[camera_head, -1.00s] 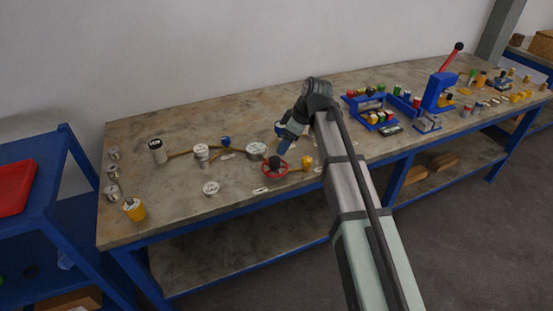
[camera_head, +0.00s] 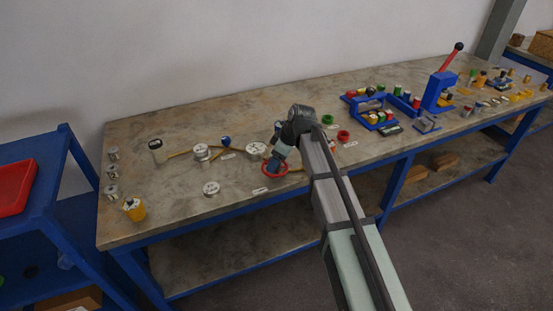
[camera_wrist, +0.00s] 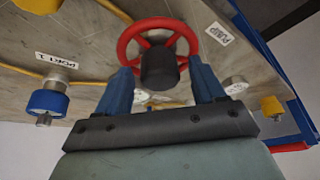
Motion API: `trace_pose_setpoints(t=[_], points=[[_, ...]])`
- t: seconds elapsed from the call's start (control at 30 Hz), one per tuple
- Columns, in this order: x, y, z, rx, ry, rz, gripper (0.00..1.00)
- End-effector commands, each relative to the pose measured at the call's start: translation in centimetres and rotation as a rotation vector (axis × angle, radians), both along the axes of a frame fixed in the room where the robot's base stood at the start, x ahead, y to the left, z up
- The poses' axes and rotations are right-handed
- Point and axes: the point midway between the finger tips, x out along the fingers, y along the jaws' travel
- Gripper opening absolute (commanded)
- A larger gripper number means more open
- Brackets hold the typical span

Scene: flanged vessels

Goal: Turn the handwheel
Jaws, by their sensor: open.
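The red handwheel (camera_head: 275,171) lies near the front edge of the workbench, left of my arm. It also shows in the wrist view (camera_wrist: 127,44) as a spoked red ring with a dark cylindrical hub (camera_wrist: 158,70). My gripper (camera_head: 273,165) is at the wheel and partly covers it in the head view. In the wrist view, its two blue fingers (camera_wrist: 160,76) are apart, one on each side of the hub. The fingertips overlap the near side of the wheel in the picture; I cannot tell whether they touch it. Nothing is held.
The workbench (camera_head: 180,205) carries a round flanged vessel (camera_head: 257,148), a white disc (camera_head: 211,188) and a yellow cup (camera_head: 134,209). Blue fixtures (camera_head: 373,116) stand to the right.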

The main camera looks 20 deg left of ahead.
Motion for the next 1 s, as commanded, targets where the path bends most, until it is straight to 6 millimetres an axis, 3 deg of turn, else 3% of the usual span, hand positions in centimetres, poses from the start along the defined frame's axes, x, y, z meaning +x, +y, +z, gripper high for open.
trace_pose_setpoints(t=[0.07, 0.63, 0.8, 1.0], points=[[0.01, 0.0, 0.01, 0.0, 0.0, 0.0, 0.69], [0.0, -0.02, 0.03, 0.0, 0.0, 0.0, 0.14], [-0.1, -0.04, 0.03, -0.001, 0.0, -0.025, 0.13], [-0.25, -0.07, 0.03, -0.001, -0.001, -0.176, 0.13]])
